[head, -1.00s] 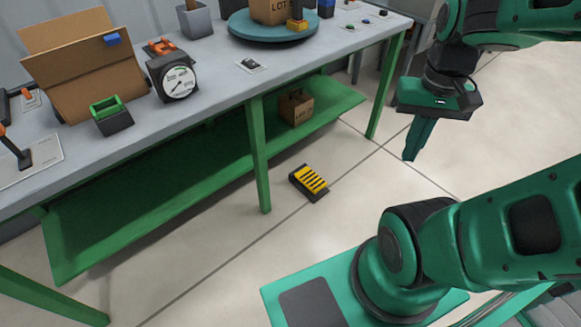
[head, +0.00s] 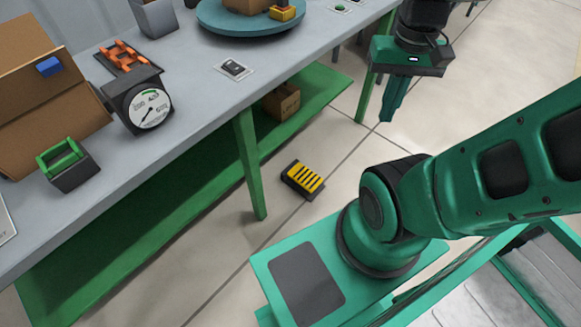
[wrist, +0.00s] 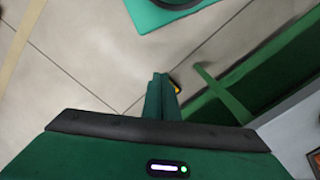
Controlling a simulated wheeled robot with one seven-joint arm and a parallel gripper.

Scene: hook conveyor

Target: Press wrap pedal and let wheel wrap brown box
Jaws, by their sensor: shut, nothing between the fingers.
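The wrap pedal (head: 302,180), black with yellow stripes, lies on the floor by the bench's front leg. In the wrist view only a yellow bit of the pedal (wrist: 176,87) shows beside my fingers. A brown box (head: 245,5) sits on the blue round wheel (head: 225,22) on the bench; its top is cut off by the picture's edge. My gripper (head: 387,118) points down, shut and empty, above the floor, to the right of and higher than the pedal. In the wrist view my gripper (wrist: 160,78) shows its fingers together.
A green bench leg (head: 250,160) stands close to the pedal. The green lower shelf (head: 180,190) holds another brown box (head: 282,102). On the bench are a dial gauge (head: 148,108), a green-topped tape holder (head: 68,165) and an open carton (head: 40,110).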

